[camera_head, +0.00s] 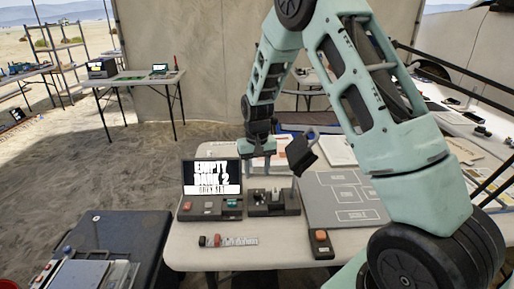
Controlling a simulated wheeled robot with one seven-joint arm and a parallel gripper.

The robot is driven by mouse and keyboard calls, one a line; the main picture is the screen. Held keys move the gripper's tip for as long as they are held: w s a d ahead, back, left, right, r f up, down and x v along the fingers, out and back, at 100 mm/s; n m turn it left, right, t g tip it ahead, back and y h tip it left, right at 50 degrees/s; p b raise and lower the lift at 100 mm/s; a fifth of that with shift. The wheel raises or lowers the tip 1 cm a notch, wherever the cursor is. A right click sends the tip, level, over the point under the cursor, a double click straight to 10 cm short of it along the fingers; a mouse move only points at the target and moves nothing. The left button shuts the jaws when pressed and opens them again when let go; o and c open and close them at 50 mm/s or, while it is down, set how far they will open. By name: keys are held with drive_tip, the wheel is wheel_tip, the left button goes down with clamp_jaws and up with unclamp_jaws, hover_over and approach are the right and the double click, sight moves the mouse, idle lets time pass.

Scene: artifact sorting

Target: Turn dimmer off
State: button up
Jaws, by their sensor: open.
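My gripper (262,163) points down over the near white table and is open, with nothing seen between its fingers. It hangs above a dark device (287,209) with a small light-coloured part on top, apart from it as far as I can tell. A small dark box with an orange knob or button (320,237) sits at the table's front edge, right of that device. I cannot tell for certain which of these controls is the dimmer, or how it is set.
A screen (211,177) reading "EMPTY", with buttons below, stands left of the device. A dark tilted head (303,151) is close right of my gripper. A grey marked board (345,215) lies right. Small pieces (228,240) lie in front. A dark case (105,235) stands lower left.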

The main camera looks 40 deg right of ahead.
wheel_tip(320, 180, up, 9)
idle(0.3)
idle(0.4)
